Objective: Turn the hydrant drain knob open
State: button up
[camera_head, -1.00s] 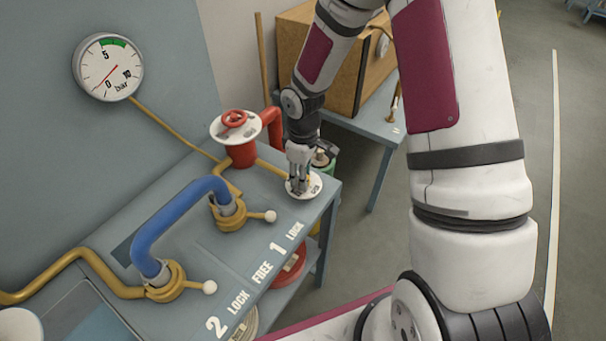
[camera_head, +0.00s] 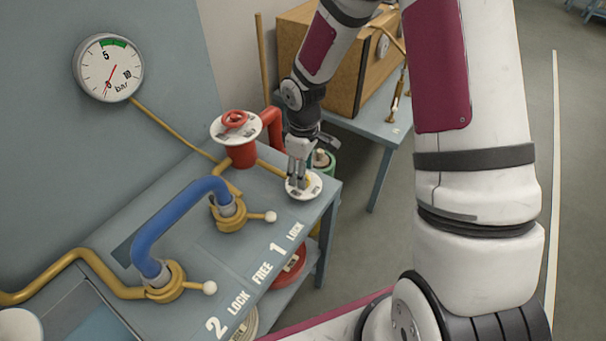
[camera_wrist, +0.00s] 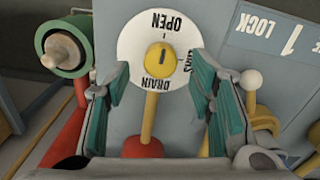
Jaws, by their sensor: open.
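The drain knob (camera_wrist: 161,58) is a small yellow knob with a dark mark, at the centre of a white round plate (camera_wrist: 133,38) lettered OPEN, DRAIN and SHUT in the wrist view. In the head view the plate (camera_head: 316,187) lies at the bench's right end. My gripper (camera_wrist: 163,88) is open, with its green-padded fingers either side of the plate's lower part. The knob stands between and beyond the fingertips, and no touch is visible. In the head view my gripper (camera_head: 297,184) is over the plate's left part; its height above is hard to judge.
A red hydrant with a red handwheel (camera_head: 235,119) stands just left of my gripper. A blue hose (camera_head: 176,218) joins two brass valves on the bench. A pressure gauge (camera_head: 108,67) on the wall reads near 0. A green-rimmed round item (camera_wrist: 65,47) is beside the plate.

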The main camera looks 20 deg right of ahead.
notch_tip(320, 180, up, 10)
dwell(0.4)
dwell(0.3)
jog(key=s+r+m+t, duration=0.5)
jog(key=s+r+m, duration=0.4)
jog(key=s+r, duration=1.3)
jog(key=shift+d+r+t, duration=0.15)
jog(key=shift+r+t, duration=0.05)
jog(key=shift+t, duration=0.1)
